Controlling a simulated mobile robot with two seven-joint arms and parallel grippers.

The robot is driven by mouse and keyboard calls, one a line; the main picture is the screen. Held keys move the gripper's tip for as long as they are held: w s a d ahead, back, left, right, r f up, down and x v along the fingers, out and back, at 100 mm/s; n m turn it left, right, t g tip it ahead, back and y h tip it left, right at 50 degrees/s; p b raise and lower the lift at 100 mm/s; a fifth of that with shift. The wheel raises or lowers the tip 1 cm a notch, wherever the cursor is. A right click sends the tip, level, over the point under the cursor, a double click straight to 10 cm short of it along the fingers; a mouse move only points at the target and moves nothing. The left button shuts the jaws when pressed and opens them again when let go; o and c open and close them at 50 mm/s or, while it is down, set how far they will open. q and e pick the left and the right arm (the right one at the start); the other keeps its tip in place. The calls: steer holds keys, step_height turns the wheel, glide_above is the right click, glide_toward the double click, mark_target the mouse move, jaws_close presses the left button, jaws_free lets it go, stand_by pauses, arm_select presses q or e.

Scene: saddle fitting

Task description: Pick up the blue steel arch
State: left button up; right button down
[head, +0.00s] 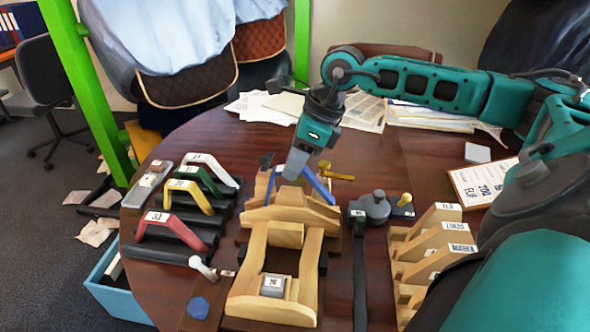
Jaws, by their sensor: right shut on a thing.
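The blue steel arch (318,187) is at the middle of the table, just behind the top of the wooden saddle form (254,265). My right gripper (295,168) comes down from above and is shut on the arch near its top. The gripper hides part of the arch and the form hides its lower part. I cannot tell whether the arch is clear of what is under it. My left gripper is not in view.
A dark rack at left holds white (216,169), green (205,180), yellow (190,194) and red (175,222) arches. Wooden angled pieces (430,235) stand at right. A grey round tool (376,209) sits right of the form. Papers (440,117) cover the table's back.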

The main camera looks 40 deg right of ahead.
arm_select(q)
steer(key=p, duration=0.1)
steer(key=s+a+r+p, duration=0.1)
steer(key=p, duration=0.1)
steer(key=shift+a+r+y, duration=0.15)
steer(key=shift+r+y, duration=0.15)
arm_select(e)
step_height(320, 180, up, 17)
steer(key=shift+r, duration=0.15)
